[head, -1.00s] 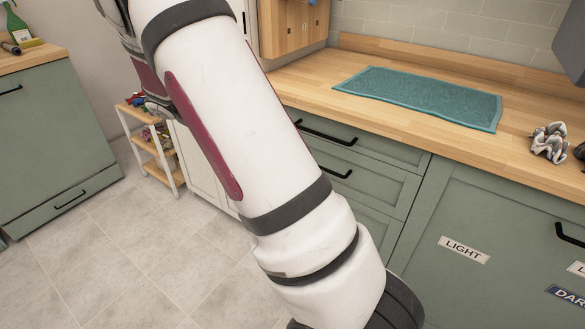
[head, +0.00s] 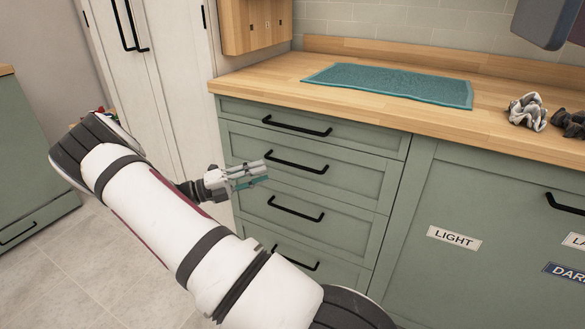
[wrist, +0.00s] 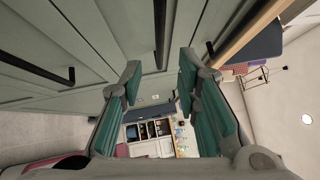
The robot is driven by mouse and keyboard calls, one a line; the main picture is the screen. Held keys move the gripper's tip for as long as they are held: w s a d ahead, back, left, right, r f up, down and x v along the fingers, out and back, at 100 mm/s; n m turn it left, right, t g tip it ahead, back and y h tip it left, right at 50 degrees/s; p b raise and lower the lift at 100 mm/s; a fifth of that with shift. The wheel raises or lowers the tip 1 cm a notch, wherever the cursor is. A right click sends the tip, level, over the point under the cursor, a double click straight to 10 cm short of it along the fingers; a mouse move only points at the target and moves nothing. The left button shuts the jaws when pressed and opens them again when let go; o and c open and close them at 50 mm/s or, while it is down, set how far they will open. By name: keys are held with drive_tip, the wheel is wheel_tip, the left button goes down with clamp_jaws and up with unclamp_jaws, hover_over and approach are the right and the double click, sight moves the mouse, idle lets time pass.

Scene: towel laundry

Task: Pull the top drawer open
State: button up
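The top drawer (head: 350,138) is the shallow green front under the wooden counter, and it is shut. Its black bar handle (head: 297,126) shows whole in the head view. In the wrist view the counter edge is on the right, and the handle nearest to it (wrist: 210,50) appears to be the top one. My gripper (head: 266,171) is in front of the drawer stack, near the second drawer's handle and lower in the picture than the top handle.
Several drawers with black handles lie below the top one, including the second drawer's handle (head: 296,162). A teal towel (head: 390,84) lies on the wooden counter (head: 260,82). A white cupboard (head: 165,80) stands to the left. The floor (head: 50,260) at left is clear.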

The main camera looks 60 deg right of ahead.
sight(293, 165)
drive_tip(key=b+x, duration=0.2)
drive_tip(key=x, duration=0.8)
drive_tip(key=shift+s, duration=0.1)
clamp_jaws()
